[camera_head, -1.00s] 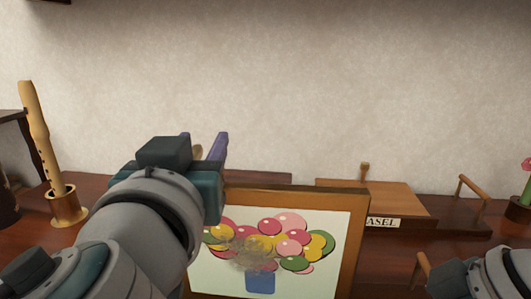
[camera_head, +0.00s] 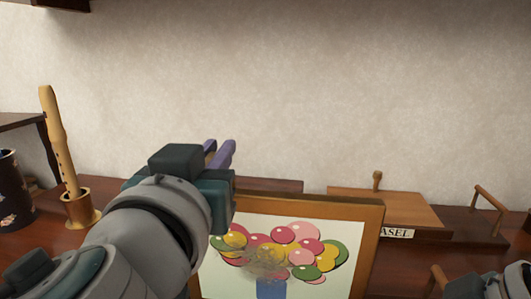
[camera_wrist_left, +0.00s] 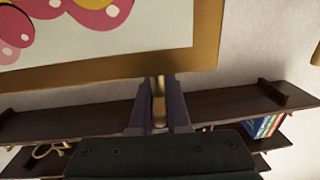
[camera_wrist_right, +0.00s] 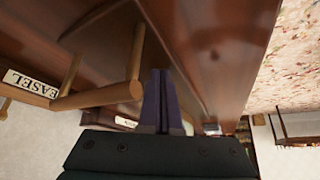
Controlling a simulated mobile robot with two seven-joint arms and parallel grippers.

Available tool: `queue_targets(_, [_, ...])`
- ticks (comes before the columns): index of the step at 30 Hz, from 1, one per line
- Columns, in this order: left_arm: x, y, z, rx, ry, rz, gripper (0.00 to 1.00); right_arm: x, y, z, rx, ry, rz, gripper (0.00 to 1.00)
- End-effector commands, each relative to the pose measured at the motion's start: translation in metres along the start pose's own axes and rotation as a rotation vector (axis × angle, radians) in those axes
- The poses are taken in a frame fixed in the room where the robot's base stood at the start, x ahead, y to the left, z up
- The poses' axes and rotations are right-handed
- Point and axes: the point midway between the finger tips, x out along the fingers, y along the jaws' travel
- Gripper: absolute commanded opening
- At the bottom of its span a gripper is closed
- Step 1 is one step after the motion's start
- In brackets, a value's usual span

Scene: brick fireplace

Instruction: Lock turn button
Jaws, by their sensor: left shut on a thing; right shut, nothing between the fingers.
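A framed painting (camera_head: 290,203) of colourful round shapes stands in the lower middle of the head view. Its gold-brown frame edge (camera_wrist_left: 100,75) crosses the left wrist view. My left gripper (camera_head: 219,149) is at the frame's top left in the head view. Its purple fingers (camera_wrist_left: 159,103) are shut on a small brown-gold piece (camera_wrist_left: 158,90) at the frame's edge, which may be the turn button; the fingers hide most of it. My right gripper (camera_wrist_right: 162,100) is shut and empty, close beside a wooden bar (camera_wrist_right: 105,95). Its fingertips do not show in the head view.
A wooden easel base (camera_head: 385,207) with an EASEL label (camera_head: 397,233) lies behind the painting. A wooden handle (camera_head: 490,197) stands to its right. A recorder (camera_head: 57,140) stands in a holder (camera_head: 80,210) at left, near a dark vase (camera_head: 14,190).

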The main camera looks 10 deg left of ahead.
Motion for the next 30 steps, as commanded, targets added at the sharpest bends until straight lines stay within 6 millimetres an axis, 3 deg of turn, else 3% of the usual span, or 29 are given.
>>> queue_targets(12, [-0.0009, 0.0022, 0.0012, 0.0, 0.001, 0.074, 0.0, 0.0021, -0.0018, 0.0044, 0.001, -0.011, -0.005, 0.0])
queue_targets(13, [-0.0009, 0.0022, 0.0012, 0.0, 0.001, 0.074, 0.18, 0.002, -0.0017, 0.0044, 0.001, -0.011, -0.005, 0.0])
queue_targets(20, [-0.0008, 0.0021, 0.0009, -0.001, 0.001, 0.073, 0.44, 0.002, -0.0017, 0.0044, 0.001, -0.011, -0.005, 0.0])
queue_targets(30, [-0.005, 0.002, 0.0009, -0.002, 0.001, 0.073, 0.45, 0.002, -0.0018, 0.0043, 0.002, -0.011, -0.005, 0.0])
